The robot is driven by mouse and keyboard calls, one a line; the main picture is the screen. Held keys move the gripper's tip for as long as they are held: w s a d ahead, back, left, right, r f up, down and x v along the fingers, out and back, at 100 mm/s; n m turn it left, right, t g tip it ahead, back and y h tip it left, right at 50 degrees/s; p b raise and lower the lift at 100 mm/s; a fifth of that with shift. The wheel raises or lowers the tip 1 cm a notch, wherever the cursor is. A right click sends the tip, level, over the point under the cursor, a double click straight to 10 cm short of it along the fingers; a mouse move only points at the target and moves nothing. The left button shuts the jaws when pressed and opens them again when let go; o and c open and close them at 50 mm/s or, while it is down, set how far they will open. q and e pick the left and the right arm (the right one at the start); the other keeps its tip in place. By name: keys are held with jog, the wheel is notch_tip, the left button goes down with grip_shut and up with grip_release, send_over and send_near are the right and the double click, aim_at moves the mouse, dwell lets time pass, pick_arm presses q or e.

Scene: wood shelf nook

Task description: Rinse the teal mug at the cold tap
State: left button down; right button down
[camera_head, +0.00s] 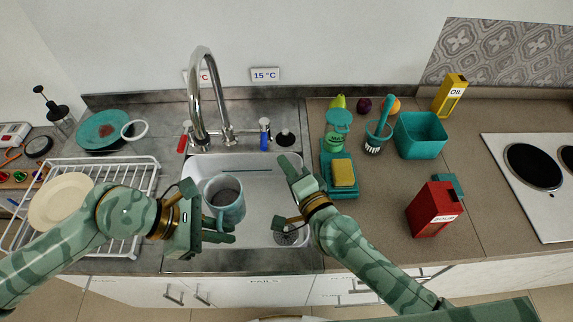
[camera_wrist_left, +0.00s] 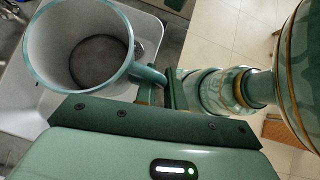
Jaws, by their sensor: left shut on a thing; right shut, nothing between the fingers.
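The teal mug (camera_head: 225,213) is upright, held over the left part of the sink. It also shows in the left wrist view (camera_wrist_left: 122,75), where its pale inside has a dark grey-brown bottom. My left gripper (camera_head: 229,232) is shut on the mug at its handle side; the grip is partly hidden. The cold tap has a blue handle (camera_head: 264,134) below the "15 °C" label (camera_head: 265,74). The curved chrome spout (camera_head: 204,55) stands behind the mug, and I see no water running. My right gripper (camera_head: 290,165) is shut and empty over the right part of the sink.
A red tap handle (camera_head: 184,138) is left of the spout. A dish rack (camera_head: 140,185) with a cream plate stands left of the sink (camera_head: 262,163). A sponge (camera_head: 343,173) on a teal stand, a teal bin (camera_head: 420,143) and a red box (camera_head: 433,210) are on the right.

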pick_arm(q)
jog(key=s+d+r+p, duration=0.2)
jog(key=s+r+p, duration=0.2)
jog(key=p, duration=0.2)
jog(key=shift+s+d, duration=0.2)
dwell(0.4)
dwell(1.0)
